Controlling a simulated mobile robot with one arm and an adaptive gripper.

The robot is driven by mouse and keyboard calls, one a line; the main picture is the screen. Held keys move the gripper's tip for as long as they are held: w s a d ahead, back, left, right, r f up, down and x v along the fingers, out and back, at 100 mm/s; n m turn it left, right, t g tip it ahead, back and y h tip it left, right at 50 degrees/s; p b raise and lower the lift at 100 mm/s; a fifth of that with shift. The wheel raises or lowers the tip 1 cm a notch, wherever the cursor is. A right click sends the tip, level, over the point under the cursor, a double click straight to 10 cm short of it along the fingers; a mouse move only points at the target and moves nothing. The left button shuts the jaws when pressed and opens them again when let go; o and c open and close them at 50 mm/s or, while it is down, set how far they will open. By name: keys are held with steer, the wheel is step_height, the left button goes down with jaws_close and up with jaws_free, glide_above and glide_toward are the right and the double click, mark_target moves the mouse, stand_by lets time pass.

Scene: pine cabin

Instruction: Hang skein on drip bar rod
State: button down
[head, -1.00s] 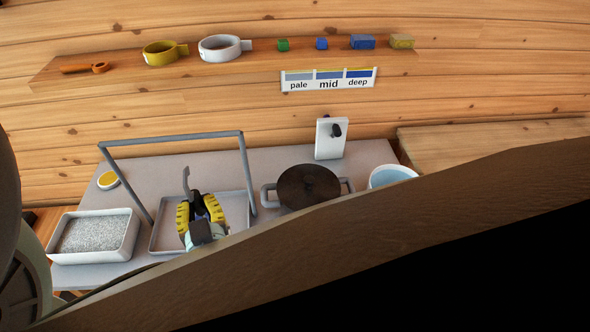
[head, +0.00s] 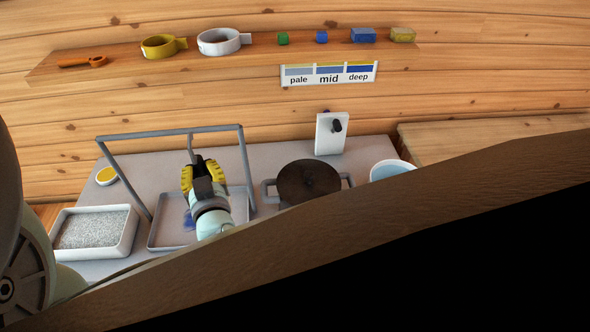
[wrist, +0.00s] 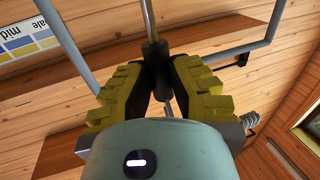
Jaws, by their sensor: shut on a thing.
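My gripper (head: 204,168) is shut on the dark grip (wrist: 155,53) of a thin grey rod-like tool (wrist: 149,18). In the head view, the tool's grey tip (head: 190,146) reaches up close to the drip bar rod (head: 170,133); I cannot tell if they touch. The drip bar rod, a grey frame on two posts, also shows in the wrist view (wrist: 240,50), partly behind my gripper. A small blue patch (head: 188,221) shows left of my gripper, over the tray. I cannot tell if it is the skein; no other skein is clear.
A grey tray (head: 168,243) stands under the drip bar. A white bin of grey grains (head: 128,235) is left. A dark-lidded pot (head: 308,182), a white hook stand (head: 331,134) and a blue-filled tub (head: 393,170) are right. A wall shelf (head: 120,64) holds cups and blocks.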

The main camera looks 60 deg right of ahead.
steer(key=w+d+f+b, duration=0.2)
steer(key=w+d, duration=0.2)
steer(key=d, duration=0.1)
steer(key=shift+w, duration=0.25)
stand_by(0.6)
steer(key=shift+d, duration=0.1)
steer(key=c, duration=0.9)
jaws_free()
steer(key=shift+c, duration=0.2)
steer(key=shift+s, duration=0.1)
